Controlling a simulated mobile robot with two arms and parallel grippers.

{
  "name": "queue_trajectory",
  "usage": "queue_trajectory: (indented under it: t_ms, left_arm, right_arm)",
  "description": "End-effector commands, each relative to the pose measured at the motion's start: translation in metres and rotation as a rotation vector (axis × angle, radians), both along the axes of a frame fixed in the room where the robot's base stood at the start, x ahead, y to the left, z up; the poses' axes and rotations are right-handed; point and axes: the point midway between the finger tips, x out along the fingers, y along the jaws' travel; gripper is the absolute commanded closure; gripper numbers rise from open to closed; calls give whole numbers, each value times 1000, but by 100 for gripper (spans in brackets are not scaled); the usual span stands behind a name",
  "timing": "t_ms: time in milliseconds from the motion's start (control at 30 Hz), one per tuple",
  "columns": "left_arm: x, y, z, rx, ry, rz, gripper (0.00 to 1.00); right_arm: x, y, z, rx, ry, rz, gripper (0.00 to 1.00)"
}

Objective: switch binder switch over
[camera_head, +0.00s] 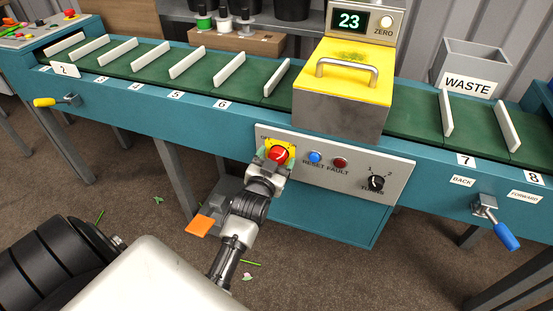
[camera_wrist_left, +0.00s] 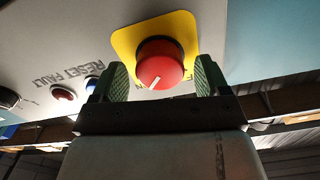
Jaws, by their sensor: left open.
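The binder switch is a red knob (camera_head: 277,154) on a yellow plate, at the left end of the grey control panel (camera_head: 402,173). In the left wrist view the red knob (camera_wrist_left: 161,66) carries a short white line slanting toward the lower left. Lettering on the yellow plate is mostly hidden. My left gripper (camera_head: 273,160) is at the knob. Its green-padded fingers stand open on either side of the knob, with small gaps visible in the left wrist view (camera_wrist_left: 158,82). My right gripper is not in view.
A blue button (camera_head: 315,157), a red button (camera_head: 341,163) and a black dial (camera_head: 376,183) sit right of the knob. Above is the binder box with a yellow lid (camera_head: 345,75), its display reading 23. A blue-handled lever (camera_head: 496,225) hangs at right.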

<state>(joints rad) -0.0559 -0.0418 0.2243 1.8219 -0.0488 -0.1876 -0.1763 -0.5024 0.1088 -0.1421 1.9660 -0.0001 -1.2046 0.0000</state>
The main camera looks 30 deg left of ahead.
Motion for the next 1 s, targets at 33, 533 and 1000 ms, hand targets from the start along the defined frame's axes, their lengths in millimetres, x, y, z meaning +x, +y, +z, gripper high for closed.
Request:
queue_trajectory:
  t_ms: [33, 533, 1000]
  left_arm:
    - [4, 1, 0, 0, -1, 0, 24]
    - [6, 2, 0, 1, 0, 0, 50]
    - [6, 2, 2, -37, -9, 0, 74]
  right_arm:
    - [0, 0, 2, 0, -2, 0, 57]
    - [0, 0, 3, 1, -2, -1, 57]
    - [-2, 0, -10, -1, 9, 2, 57]
